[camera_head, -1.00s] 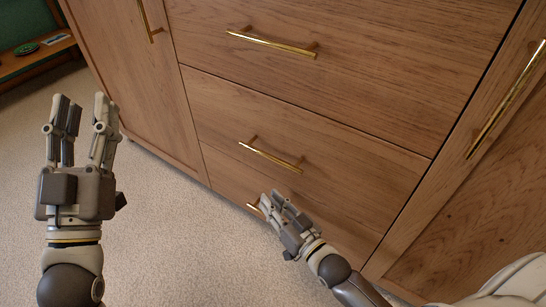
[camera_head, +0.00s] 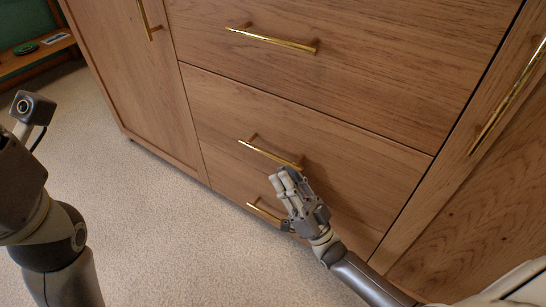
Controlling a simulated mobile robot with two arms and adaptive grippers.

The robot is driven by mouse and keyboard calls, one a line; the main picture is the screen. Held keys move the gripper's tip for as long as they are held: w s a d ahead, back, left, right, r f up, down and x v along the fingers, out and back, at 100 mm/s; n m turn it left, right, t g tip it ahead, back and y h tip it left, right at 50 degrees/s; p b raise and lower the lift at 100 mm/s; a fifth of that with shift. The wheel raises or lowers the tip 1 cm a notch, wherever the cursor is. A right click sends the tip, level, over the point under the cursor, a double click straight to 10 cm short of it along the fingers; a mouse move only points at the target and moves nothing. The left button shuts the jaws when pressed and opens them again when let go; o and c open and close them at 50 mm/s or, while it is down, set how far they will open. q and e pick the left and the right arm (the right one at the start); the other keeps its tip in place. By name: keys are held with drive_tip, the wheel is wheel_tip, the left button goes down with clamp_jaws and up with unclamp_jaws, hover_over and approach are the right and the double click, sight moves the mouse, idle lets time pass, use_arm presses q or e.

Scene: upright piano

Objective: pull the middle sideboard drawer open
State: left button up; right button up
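The middle sideboard drawer (camera_head: 215,140) is a wooden front, flush with the cabinet. Its brass bar handle (camera_head: 268,153) runs slantwise across it. My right gripper (camera_head: 284,177) is in front of the drawers, its fingertips just below and close to the right end of that handle. I cannot tell whether they touch it. Its fingers lie near each other, and the gap between them is not clear. My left arm shows at the left edge; its fingers are outside the picture.
The top drawer has a brass handle (camera_head: 272,40) above. A lower brass handle (camera_head: 262,212) sits below, partly behind my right gripper. Doors with upright handles flank the drawers, at the left (camera_head: 146,18) and right (camera_head: 508,95). Carpet (camera_head: 150,220) lies clear in front.

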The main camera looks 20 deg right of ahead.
sight(273, 155)
drive_tip(key=b+x, duration=0.1)
drive_tip(key=x, duration=0.5)
drive_tip(key=shift+r, duration=0.1)
drive_tip(key=shift+c, duration=0.2)
clamp_jaws()
